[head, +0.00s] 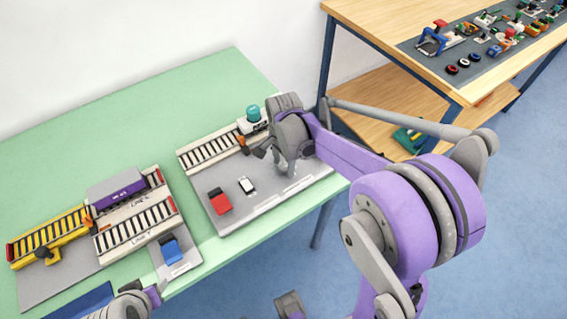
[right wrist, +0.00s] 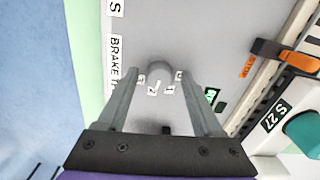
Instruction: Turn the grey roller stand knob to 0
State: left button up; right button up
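The grey roller stand plate (head: 250,205) lies on the green table, with a roller track along its back edge. In the right wrist view a round grey knob (right wrist: 160,70) stands on the grey panel (right wrist: 200,30). Number tags 3, 2, 1 and 0 ring its near side. My right gripper (head: 277,165) is over the right part of the stand and hides the knob in the head view. Its fingers (right wrist: 158,80) are open, one on each side of the knob, with gaps visible. The knob's pointer cannot be made out. My left gripper (head: 150,292) shows only partly at the bottom left.
A red block (head: 219,201) and a white block (head: 247,185) sit on the plate. A teal dome (head: 253,113) stands behind, near my right gripper. An orange-and-black lever (right wrist: 285,55) is beside the track. A purple block (head: 116,188) and yellow track (head: 48,232) are left.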

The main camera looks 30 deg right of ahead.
grip_shut()
dwell(0.3)
jog(key=n, duration=0.4)
jog(key=shift+s+n+b, duration=0.1)
jog(key=shift+n+b, duration=0.2)
jog(key=shift+n, duration=0.1)
jog(key=n, duration=1)
jog(key=shift+d+b, duration=0.1)
jog(key=shift+b, duration=0.2)
jog(key=shift+d+n, duration=0.1)
jog(key=shift+n, duration=2.4)
